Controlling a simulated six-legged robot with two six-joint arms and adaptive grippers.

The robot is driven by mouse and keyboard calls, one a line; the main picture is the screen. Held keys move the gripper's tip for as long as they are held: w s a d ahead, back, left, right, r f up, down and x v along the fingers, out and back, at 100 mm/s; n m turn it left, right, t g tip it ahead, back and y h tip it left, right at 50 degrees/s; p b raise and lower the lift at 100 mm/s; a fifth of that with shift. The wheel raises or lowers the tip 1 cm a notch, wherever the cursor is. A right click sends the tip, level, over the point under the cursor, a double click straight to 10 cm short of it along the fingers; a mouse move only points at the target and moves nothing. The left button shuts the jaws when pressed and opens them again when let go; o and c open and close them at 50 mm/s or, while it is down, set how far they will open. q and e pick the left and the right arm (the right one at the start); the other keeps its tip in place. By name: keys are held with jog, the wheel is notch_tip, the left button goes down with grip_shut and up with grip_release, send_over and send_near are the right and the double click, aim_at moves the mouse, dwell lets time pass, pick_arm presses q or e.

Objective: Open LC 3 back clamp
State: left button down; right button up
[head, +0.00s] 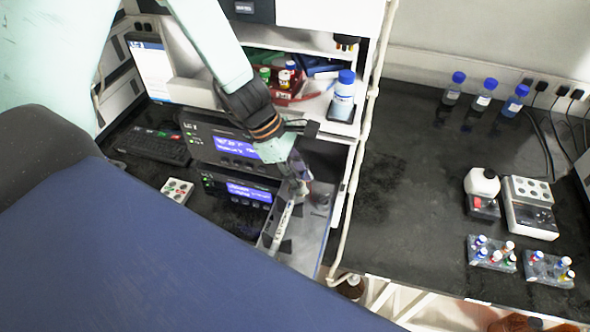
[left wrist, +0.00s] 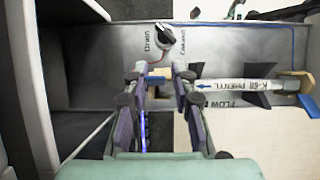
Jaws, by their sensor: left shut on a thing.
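A white column (head: 279,226) lies along a grey tray on the column stack in the head view. In the left wrist view the column (left wrist: 238,86) reads "K-6B PHENYL" and rests in black V-shaped holders (left wrist: 255,96). A tan clamp piece (left wrist: 296,86) sits at its right end. Another tan piece, which looks like the back clamp (left wrist: 156,80), is at the other end, partly hidden between my fingers. My left gripper (left wrist: 158,78) is shut on it; in the head view the gripper (head: 297,180) is at the column's far end. My right gripper is not in view.
A black knob (left wrist: 165,34) marked Drain and Column stands just beyond the fingers. Instruments with lit displays (head: 238,188) are left of the tray. A blue-capped bottle (head: 342,96) stands on a shelf behind. The dark bench (head: 410,170) at right has clear room.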

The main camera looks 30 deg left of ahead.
pick_arm(q)
jog(key=shift+w+d+f+g+y, duration=0.15)
jog(key=shift+d+g+y, duration=0.15)
jog(key=shift+y, duration=0.55)
jog(key=shift+s+d+f+g+y, duration=0.1)
jog(key=shift+d+f+g+y, duration=0.15)
jog(key=shift+y, duration=0.65)
jog(key=shift+w+d+f+g+y, duration=0.15)
jog(key=shift+d+y, duration=0.2)
jog(key=shift+y, duration=0.5)
jog(key=c, duration=1.4)
grip_release()
jog(key=shift+o, duration=0.9)
jog(key=shift+w, duration=0.15)
jog(key=shift+r, duration=0.5)
notch_tip(320, 180, up, 11)
